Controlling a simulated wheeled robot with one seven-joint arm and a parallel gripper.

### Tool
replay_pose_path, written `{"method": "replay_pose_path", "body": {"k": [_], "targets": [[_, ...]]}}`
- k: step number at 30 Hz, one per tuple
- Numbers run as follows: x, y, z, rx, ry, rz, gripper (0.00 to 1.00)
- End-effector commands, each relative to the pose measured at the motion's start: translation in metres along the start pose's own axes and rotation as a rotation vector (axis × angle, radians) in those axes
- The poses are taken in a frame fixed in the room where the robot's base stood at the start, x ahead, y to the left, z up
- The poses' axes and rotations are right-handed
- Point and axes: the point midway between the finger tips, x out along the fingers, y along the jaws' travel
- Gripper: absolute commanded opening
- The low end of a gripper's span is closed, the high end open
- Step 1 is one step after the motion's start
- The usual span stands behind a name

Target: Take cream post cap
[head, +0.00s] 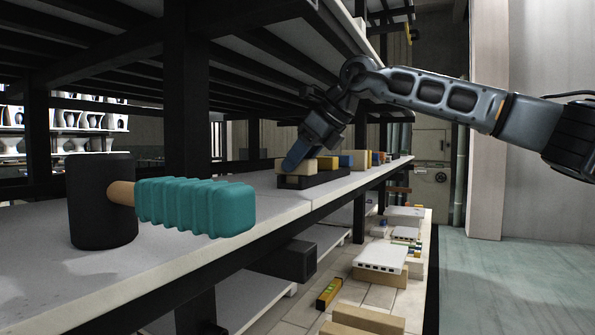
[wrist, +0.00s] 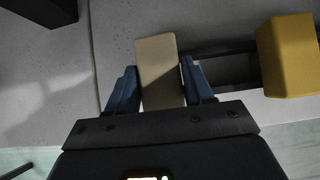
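The cream post cap (wrist: 160,75) is a pale block. In the wrist view it lies between the two blue fingers of my gripper (wrist: 160,68), which press close along both its sides with no clear gap. In the head view my gripper (head: 295,155) reaches down to the shelf, and one finger covers part of the cream block (head: 282,165). The block is at the near end of a low dark holder (head: 315,179), and I see no clear lift above it. The far finger is hidden in the head view.
A black-headed mallet (head: 100,200) with a teal grip (head: 195,207) stands nearer. A dark shelf post (head: 187,110) rises left of the gripper.

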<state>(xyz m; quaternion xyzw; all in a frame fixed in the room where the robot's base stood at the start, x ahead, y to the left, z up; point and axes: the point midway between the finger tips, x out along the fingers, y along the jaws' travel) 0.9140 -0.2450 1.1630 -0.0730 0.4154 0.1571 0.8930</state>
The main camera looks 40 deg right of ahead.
Motion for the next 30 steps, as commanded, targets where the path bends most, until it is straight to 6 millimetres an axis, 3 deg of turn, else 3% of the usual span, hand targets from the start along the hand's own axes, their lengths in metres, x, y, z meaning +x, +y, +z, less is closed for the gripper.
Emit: {"method": "replay_pose_path", "body": {"k": [13, 30], "targets": [[0.0001, 0.0, 0.0, 0.0, 0.0, 0.0, 0.07], [-0.0046, 0.0, 0.004, 0.0, -0.001, 0.0, 0.07]]}}
